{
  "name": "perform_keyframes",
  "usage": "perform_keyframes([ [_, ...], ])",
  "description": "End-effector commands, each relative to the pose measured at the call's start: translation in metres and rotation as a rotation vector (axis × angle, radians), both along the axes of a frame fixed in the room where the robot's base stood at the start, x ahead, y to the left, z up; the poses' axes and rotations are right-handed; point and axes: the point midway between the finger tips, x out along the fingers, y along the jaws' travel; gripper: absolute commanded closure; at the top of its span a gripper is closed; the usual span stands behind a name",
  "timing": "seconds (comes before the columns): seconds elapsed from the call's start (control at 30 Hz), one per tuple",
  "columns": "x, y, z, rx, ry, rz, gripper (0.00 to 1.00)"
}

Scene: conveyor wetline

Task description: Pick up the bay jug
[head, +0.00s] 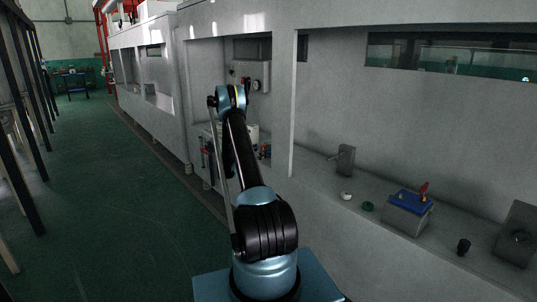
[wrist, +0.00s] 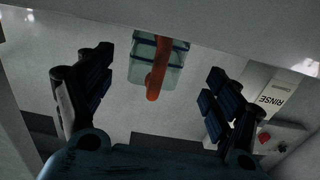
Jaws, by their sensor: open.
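A jug with an orange handle (wrist: 155,78) and a translucent greenish body (wrist: 138,70), marked with dark bands, shows in the wrist view at the top centre. I take it to be the bay jug. My gripper (wrist: 156,88) is open, with one dark finger to the left and one to the right of the jug in the picture. The jaws hold nothing, and the jug looks a little beyond the fingertips. In the head view my arm reaches toward the recessed bay and hides the gripper. I cannot make out the jug clearly there.
In the wrist view a white panel marked RINSE (wrist: 265,92) and a box with a red button (wrist: 277,137) lie to the right. In the head view a wall control box (head: 254,76) hangs in the bay, and a blue-topped block (head: 409,207) stands on the right ledge.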

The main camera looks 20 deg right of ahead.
Motion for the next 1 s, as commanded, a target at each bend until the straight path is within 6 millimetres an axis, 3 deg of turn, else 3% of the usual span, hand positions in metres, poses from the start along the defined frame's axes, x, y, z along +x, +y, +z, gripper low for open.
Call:
perform_keyframes([
  [0.37,0.008,-0.024,0.000,0.000,0.000,-0.001,0.17],
  [0.7,0.019,-0.064,0.000,0.000,0.000,-0.001,0.17],
  [0.97,0.021,-0.068,0.000,0.000,0.000,0.000,0.17],
  [1.0,0.021,-0.068,0.000,0.000,0.000,0.000,0.21],
])
